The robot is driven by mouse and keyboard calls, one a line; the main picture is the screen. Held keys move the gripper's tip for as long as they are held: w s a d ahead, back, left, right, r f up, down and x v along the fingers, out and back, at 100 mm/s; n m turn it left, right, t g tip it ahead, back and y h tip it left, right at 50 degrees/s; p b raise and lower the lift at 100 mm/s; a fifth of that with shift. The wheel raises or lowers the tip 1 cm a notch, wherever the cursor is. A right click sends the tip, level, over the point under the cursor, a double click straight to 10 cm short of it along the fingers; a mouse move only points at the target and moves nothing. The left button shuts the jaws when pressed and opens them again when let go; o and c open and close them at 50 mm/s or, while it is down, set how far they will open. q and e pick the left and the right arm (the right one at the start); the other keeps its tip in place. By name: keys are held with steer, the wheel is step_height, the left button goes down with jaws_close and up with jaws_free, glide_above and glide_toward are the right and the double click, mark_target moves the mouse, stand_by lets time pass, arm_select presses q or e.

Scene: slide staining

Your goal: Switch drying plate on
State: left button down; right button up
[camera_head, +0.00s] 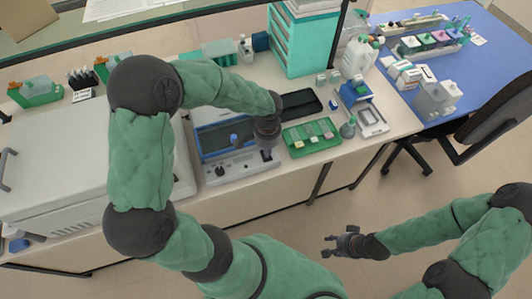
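The likely drying plate is a pale, low device with a blue-framed dark top (213,136) and a light front control panel (238,168), on the bench at centre. A small dark knob (220,171) is on the panel's left part. My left gripper (266,154) points down at the panel's right end. It hides that part of the panel, and I cannot tell whether it touches it or whether its fingers are apart. My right gripper (328,246) is open and empty, over the floor in front of the bench.
A green tray (325,145) with small items and a dark tray (300,104) lie right of the device. A large white machine (60,165) stands left. A teal drawer cabinet (302,42) stands behind. A dark chair (500,115) and blue table (490,60) are at right.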

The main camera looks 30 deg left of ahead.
arm_select(q)
steer(key=shift+f+b, duration=0.95)
steer(key=shift+f, duration=0.25)
stand_by(0.6)
steer(key=shift+r, duration=0.1)
steer(key=shift+r+p, duration=2.65)
steer(key=shift+r, duration=0.8)
